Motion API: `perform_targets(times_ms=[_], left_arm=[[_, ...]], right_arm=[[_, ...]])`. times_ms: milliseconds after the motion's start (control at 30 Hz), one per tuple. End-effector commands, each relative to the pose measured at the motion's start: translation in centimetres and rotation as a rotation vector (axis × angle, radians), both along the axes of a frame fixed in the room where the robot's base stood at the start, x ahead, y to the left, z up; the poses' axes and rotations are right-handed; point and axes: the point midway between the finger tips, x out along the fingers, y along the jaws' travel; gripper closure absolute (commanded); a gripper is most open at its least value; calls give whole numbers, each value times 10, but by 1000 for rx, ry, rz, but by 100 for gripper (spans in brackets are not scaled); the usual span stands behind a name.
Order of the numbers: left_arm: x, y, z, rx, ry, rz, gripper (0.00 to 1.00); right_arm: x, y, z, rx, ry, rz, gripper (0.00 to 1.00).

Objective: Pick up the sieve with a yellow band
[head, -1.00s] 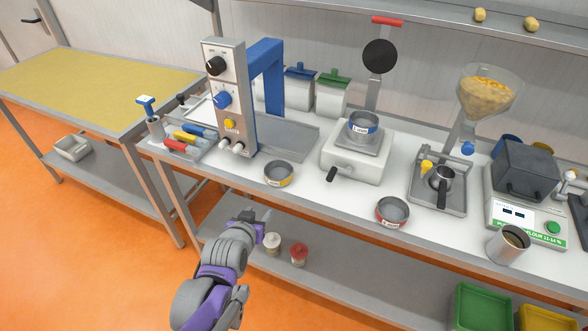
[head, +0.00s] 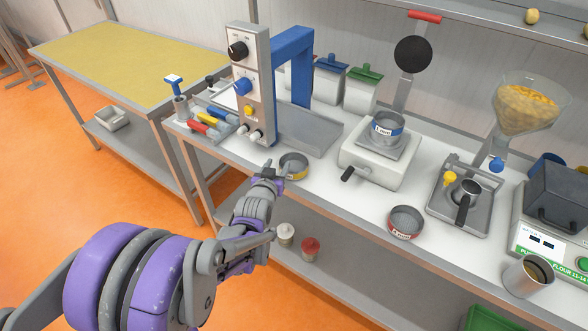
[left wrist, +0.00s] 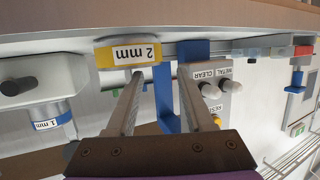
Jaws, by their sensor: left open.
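The sieve with a yellow band (head: 294,167) sits near the front edge of the counter, in front of the grey and blue machine. In the left wrist view the yellow-banded sieve (left wrist: 128,53) shows upside down with a "2 mm" label, just beyond the fingertips. My left gripper (head: 270,172) is at the counter's front edge, just left of the sieve and partly overlapping it in the head view. In the left wrist view its two fingers (left wrist: 161,78) are apart with nothing between them. My right gripper is not in view.
A blue-banded sieve (head: 387,127) stands on the white device (head: 378,160). A red-banded sieve (head: 405,222) sits on the counter to the right. The machine (head: 252,85) with knobs stands behind the yellow-banded sieve. The counter between the yellow- and red-banded sieves is mostly clear.

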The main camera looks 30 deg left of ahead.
Motion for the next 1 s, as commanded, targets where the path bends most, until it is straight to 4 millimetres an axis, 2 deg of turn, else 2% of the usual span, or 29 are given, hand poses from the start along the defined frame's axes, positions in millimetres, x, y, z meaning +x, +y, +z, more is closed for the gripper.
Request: perform_targets(times_ms=[333, 667, 967, 1000], left_arm=[[39, 7, -19, -1, 0, -1, 47], [44, 9, -22, 0, 1, 0, 47], [44, 8, -22, 0, 1, 0, 99], [44, 8, -22, 0, 1, 0, 100]], right_arm=[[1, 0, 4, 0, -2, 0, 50], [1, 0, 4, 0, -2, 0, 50], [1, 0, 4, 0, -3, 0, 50], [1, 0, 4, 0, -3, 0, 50]])
